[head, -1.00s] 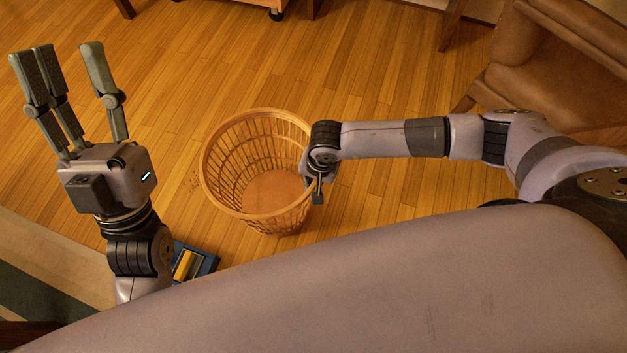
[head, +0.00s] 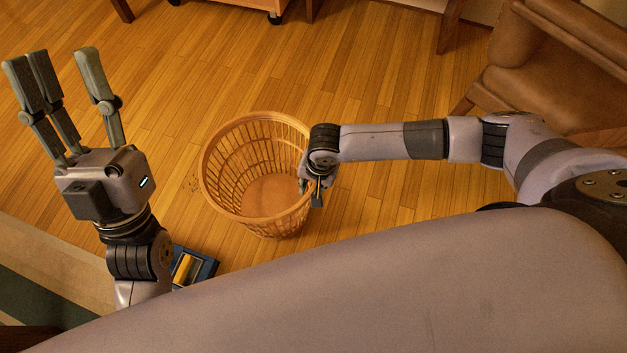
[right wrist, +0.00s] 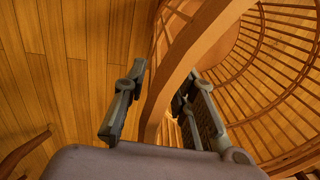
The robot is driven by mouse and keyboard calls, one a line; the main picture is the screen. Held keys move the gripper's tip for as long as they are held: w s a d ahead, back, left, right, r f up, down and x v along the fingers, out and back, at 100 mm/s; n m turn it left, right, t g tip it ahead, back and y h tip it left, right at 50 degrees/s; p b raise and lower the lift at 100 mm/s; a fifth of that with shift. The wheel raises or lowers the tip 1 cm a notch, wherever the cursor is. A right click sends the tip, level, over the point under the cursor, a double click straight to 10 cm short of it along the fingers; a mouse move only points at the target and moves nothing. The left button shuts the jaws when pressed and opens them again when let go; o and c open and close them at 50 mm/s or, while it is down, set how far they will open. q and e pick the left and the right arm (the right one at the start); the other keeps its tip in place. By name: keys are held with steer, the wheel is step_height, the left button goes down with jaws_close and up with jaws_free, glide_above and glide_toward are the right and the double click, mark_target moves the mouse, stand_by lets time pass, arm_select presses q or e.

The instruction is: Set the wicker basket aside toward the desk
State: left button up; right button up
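The wicker basket (head: 215,187) is round, slatted and empty. It stands upright on the wooden floor in the middle of the head view. My right gripper (head: 318,196) is at the basket's right rim. In the right wrist view, the gripper (right wrist: 160,95) straddles the basket's rim (right wrist: 178,82): one finger is outside, the others inside. A gap shows between the outer finger and the rim, so it looks open. My left gripper (head: 68,75) is open and empty, raised at the left, apart from the basket.
A blue object with a yellow part (head: 190,268) lies on the floor near my left wrist. A brown leather chair (head: 545,75) stands at the upper right. Wheeled wooden furniture (head: 240,5) is at the top. Bare floor (head: 200,70) lies beyond the basket.

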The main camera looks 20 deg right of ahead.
steer(key=r, duration=0.2)
steer(key=r+p, duration=0.1)
steer(key=r, duration=0.1)
steer(key=r+p, duration=0.1)
steer(key=r, duration=0.1)
steer(key=shift+s+d, duration=0.2)
steer(key=shift+d, duration=0.1)
arm_select(q)
steer(key=w+f+g+y+p, duration=0.1)
steer(key=w+f+g, duration=0.3)
steer(key=f, duration=0.4)
steer(key=w+f+g+y+p, duration=0.1)
steer(key=w+f+g+y, duration=0.2)
steer(key=f+g, duration=0.4)
steer(key=shift+w+f, duration=0.4)
steer(key=shift+w, duration=0.45)
arm_select(e)
step_height(320, 180, up, 6)
steer(key=shift+s+d, duration=0.25)
steer(key=shift+d, duration=0.05)
